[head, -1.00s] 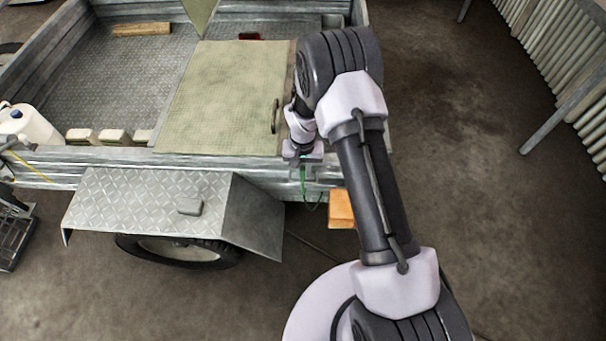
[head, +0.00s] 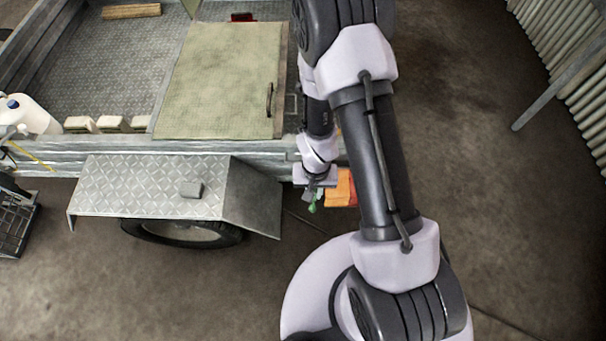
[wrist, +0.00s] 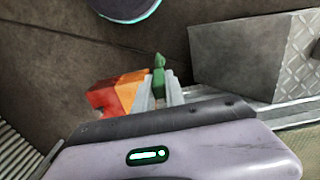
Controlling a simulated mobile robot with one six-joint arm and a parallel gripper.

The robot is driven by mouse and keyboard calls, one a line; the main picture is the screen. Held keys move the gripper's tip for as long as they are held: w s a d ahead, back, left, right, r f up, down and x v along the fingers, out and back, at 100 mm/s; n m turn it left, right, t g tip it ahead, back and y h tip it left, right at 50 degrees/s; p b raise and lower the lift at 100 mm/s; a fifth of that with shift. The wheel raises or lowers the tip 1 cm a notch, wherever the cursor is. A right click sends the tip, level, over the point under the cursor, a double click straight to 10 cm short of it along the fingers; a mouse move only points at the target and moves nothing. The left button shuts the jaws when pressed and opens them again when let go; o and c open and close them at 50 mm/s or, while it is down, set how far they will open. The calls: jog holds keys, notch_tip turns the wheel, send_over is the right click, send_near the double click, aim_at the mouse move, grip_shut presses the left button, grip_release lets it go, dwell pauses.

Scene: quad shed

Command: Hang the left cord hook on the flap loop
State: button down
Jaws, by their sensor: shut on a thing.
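My gripper (head: 314,190) is just outside the trailer's near side rail, low beside the fender. It is shut on a small green piece (head: 312,207), which looks like the cord hook. In the wrist view the green hook (wrist: 159,66) stands out between the gripper's fingertips (wrist: 160,92). Its cord cannot be made out. A pale green panel (head: 218,85) lies over the right part of the trailer, with a dark handle-like loop (head: 269,99) near its right edge. I cannot tell whether that is the flap loop.
A diamond-plate fender (head: 140,188) over a tyre (head: 185,235) stands left of my gripper. An orange and red object (head: 341,190) is close on its right. A white jug (head: 28,115) and a dark crate (head: 15,225) are at far left. Floor is clear at right.

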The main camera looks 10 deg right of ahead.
jog(key=shift+w, duration=0.1)
jog(key=w+b, duration=0.1)
jog(key=w, duration=0.4)
jog(key=w+f+b, duration=0.1)
jog(key=w, duration=0.4)
jog(key=w+b, duration=0.1)
jog(key=w, duration=0.5)
jog(key=shift+w+a+f, duration=0.1)
jog(key=shift+a+f, duration=0.2)
jog(key=shift+f, duration=0.05)
jog(key=shift+f+b, duration=1.25)
jog(key=shift+f, duration=0.45)
jog(key=c, duration=1.4)
grip_release()
jog(key=shift+r, duration=0.1)
